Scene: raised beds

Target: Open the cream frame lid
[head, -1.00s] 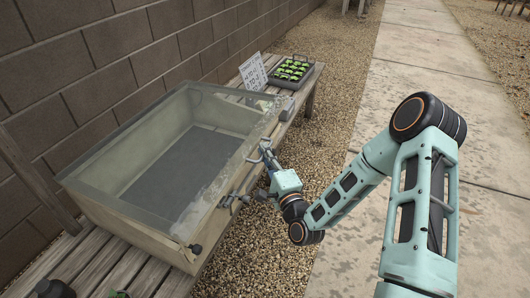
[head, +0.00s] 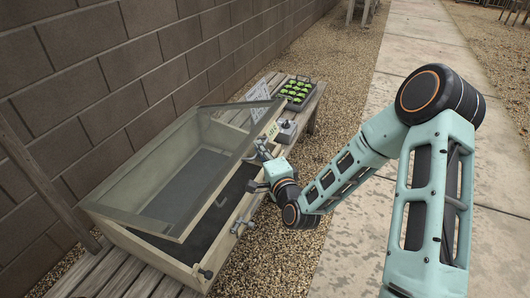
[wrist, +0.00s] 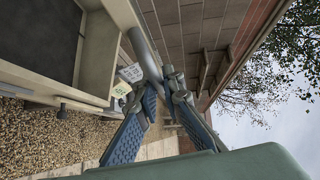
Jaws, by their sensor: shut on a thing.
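The cold frame (head: 150,262) is a cream box on a slatted bench, left of centre in the head view. Its lid (head: 183,222), a cream frame with a clear pane, is tilted up along the side facing my arm. The dark floor of the box shows through the gap below it. My gripper (head: 263,151) is at the lid's raised edge, near its far end. In the wrist view my gripper (wrist: 163,88) is shut on a grey bar-like handle (wrist: 142,45). The exact contact at the fingertips is partly hidden.
A seedling tray (head: 298,91), a white sign (head: 259,88) and a small grey item (head: 287,131) stand on the bench (head: 85,272) beyond the box. A block wall (head: 120,80) runs behind it. Gravel and a paved path (head: 420,50) lie open to the right.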

